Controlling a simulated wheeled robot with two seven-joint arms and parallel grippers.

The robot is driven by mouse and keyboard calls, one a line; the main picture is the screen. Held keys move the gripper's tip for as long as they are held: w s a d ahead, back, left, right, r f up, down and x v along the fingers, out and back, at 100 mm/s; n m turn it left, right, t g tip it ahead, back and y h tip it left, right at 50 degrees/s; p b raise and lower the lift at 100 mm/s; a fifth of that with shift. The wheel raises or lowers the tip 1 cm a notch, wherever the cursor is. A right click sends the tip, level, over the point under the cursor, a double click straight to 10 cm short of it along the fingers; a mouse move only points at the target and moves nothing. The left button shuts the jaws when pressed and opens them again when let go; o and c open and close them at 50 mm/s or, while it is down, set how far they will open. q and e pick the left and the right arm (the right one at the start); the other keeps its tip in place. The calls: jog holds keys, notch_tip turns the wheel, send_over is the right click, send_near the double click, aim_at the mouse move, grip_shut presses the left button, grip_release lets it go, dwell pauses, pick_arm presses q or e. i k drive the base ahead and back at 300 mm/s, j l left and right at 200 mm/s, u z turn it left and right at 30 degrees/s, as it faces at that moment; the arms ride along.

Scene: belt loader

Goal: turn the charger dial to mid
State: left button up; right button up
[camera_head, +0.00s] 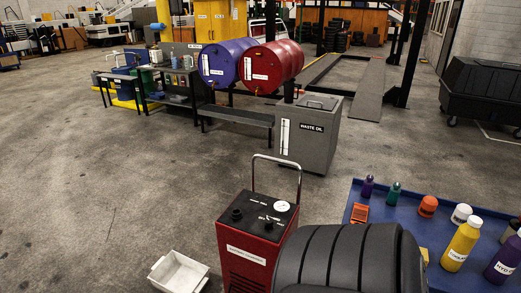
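The charger (262,250) is a red box with a black top panel and a tall metal handle, standing on the floor at the bottom middle of the head view. Its top carries a black knob (236,214) at the left, a second small dark knob (268,227) near the front, and a round white gauge (282,206) at the right. The markings by the knobs are too small to read, so I cannot tell where the dial points. A large black ribbed shape (345,258) hides the charger's lower right. Neither of my grippers is in view.
A white bin (178,272) lies on the floor left of the charger. A blue table (400,215) with bottles stands at the right. A grey waste oil tank (309,140) stands behind, near a blue drum (229,62) and a red drum (272,66).

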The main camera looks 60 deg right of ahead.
aim_at(269, 220)
jog(key=k+l+z, duration=0.15)
jog(key=z, duration=1.8)
